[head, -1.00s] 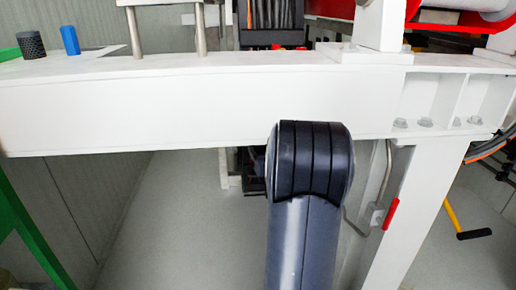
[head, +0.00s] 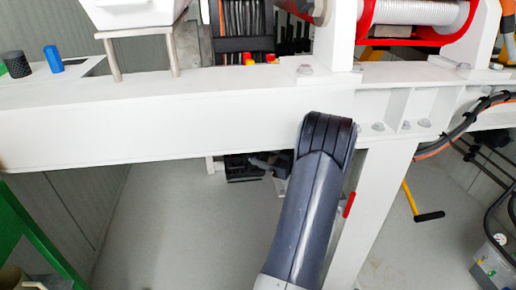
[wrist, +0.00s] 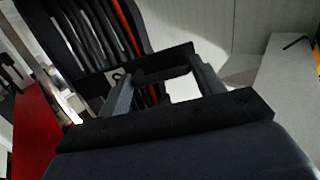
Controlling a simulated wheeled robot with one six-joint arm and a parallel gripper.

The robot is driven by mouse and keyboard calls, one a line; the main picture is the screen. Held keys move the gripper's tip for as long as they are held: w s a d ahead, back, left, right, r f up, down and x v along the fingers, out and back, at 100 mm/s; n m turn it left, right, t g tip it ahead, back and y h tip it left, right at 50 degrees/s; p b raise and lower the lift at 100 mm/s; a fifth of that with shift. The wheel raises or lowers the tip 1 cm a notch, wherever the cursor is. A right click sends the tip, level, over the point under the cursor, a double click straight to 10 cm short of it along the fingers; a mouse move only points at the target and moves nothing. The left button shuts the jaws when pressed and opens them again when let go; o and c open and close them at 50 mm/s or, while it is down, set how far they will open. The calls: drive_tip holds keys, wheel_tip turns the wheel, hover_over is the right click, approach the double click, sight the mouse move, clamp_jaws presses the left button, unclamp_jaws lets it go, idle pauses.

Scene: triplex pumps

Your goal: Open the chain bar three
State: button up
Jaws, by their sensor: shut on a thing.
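The black cable chain (wrist: 85,50) fills the upper left of the wrist view, with several dark cables and an orange one running inside it. My gripper (wrist: 162,72) reaches up to its end, with one finger on each side. A dark crossbar (wrist: 163,74) lies between the fingertips, and the jaws are shut on it. I cannot tell which numbered bar it is. In the head view a black cable chain (head: 243,18) hangs behind the white beam. My gripper is not clear in the head view, where my arm stands in front.
The white beam (head: 150,130) crosses the head view and its post (head: 375,205) stands right of my arm. A red winch frame (head: 440,37) sits at upper right. A yellow-handled tool (head: 411,200) is at right. The floor below the beam is clear at left.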

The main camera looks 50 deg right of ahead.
drive_tip(key=shift+s+d+n+y+p, duration=0.35)
drive_tip(key=shift+s+n+y, duration=0.15)
drive_tip(key=shift+y, duration=0.2)
drive_tip(key=o, duration=1.3)
drive_tip(key=shift+o, duration=0.2)
drive_tip(key=shift+w+a+f, duration=0.1)
drive_tip(key=shift+w, duration=0.05)
